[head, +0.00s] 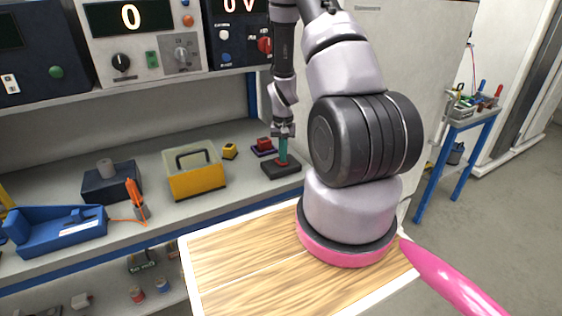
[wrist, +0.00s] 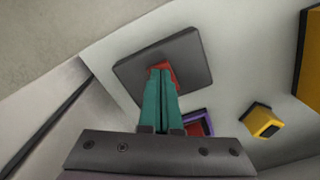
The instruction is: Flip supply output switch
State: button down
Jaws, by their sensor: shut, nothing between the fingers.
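My gripper (head: 283,159) is shut and empty, its teal fingers pointing down at a flat dark base (head: 287,171) on the bench in the head view. In the wrist view the teal fingertips (wrist: 161,74) meet or overlap a red part (wrist: 171,67) on this dark base (wrist: 190,53). The fingers hide much of the red part, so I cannot tell its position or whether they touch it. I cannot tell whether it is the supply output switch. A dark supply unit (head: 230,55) with a "0 V" display and a red knob (head: 264,45) sits on the upper shelf.
A yellow case (head: 197,182), a small yellow-and-black block (head: 230,151) and a red-and-purple item (head: 264,146) stand left of my gripper. Further left are a blue tray (head: 55,232) and an orange tool (head: 135,198). The shelf edge lies above them.

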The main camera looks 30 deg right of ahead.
jog(key=shift+f, duration=0.2)
jog(key=shift+r, duration=3.5)
jog(key=s+a+r+t, duration=0.1)
jog(key=a+r+t, duration=0.15)
jog(key=r, duration=0.85)
jog(key=s+a+r+t, duration=0.1)
jog(key=a+r, duration=0.3)
jog(key=r, duration=0.7)
jog(key=s+a+r+t+y, duration=0.1)
jog(key=s+a+r+t, duration=0.1)
jog(key=s+r, duration=0.6)
jog(key=s+a+r+n+t+y, duration=0.1)
jog(key=s+a+r, duration=0.4)
jog(key=s+r, duration=0.3)
jog(key=shift+s+r+t, duration=0.35)
jog(key=shift+s, duration=0.5)
